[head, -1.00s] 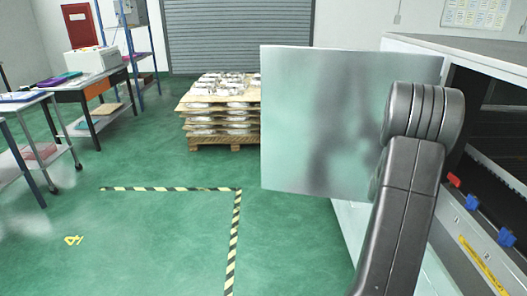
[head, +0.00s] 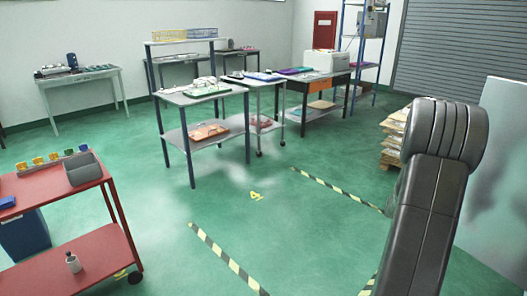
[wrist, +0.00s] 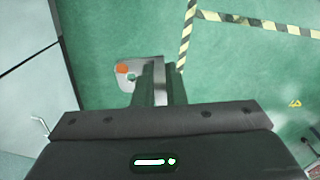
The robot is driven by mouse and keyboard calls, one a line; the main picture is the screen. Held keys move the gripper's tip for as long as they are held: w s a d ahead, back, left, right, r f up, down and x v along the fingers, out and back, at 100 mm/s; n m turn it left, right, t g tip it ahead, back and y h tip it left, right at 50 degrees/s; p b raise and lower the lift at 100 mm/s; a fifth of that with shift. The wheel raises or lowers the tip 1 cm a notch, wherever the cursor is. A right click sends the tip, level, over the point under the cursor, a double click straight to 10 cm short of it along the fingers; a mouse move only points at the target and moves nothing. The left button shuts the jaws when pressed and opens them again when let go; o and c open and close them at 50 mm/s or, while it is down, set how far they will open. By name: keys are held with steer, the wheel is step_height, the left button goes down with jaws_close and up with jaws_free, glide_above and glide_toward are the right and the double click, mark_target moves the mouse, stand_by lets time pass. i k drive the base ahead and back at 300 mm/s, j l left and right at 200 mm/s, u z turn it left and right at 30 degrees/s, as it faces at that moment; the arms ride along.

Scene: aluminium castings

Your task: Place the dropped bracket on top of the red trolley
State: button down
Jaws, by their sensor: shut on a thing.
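The red trolley (head: 52,188) stands at the left edge in the head view, partly cut off. Its top carries a grey bin (head: 84,170), a row of small coloured parts (head: 48,159) and a blue item at the left edge. In the wrist view my gripper (wrist: 158,70) is shut on the bracket (wrist: 140,68), a silver plate with an orange spot and a hole. The bracket is held above the green floor, and part of it is hidden by the fingers. The head view shows my arm at right but not the gripper or bracket.
Workbenches (head: 200,97) stand further back. Striped floor tape (head: 225,258) marks the green floor. A pallet stack (head: 394,135) is behind my arm. Open floor lies between trolley and benches.

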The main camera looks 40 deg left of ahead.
mark_target(38, 190)
steer(key=j+u, duration=0.1)
steer(key=u, duration=0.65)
steer(key=i+j+u, duration=0.1)
steer(key=u, duration=0.7)
steer(key=i+j+u, duration=0.1)
steer(key=u, duration=0.3)
steer(key=i+u, duration=0.2)
steer(key=u, duration=0.15)
steer(key=i+j+u, duration=0.1)
steer(key=u, duration=0.3)
steer(key=i+u, duration=0.25)
steer(key=u, duration=0.15)
steer(key=i+l+u, duration=0.35)
steer(key=i, duration=0.25)
steer(key=i+l+u, duration=0.35)
steer(key=i+l, duration=0.15)
steer(key=l, duration=0.2)
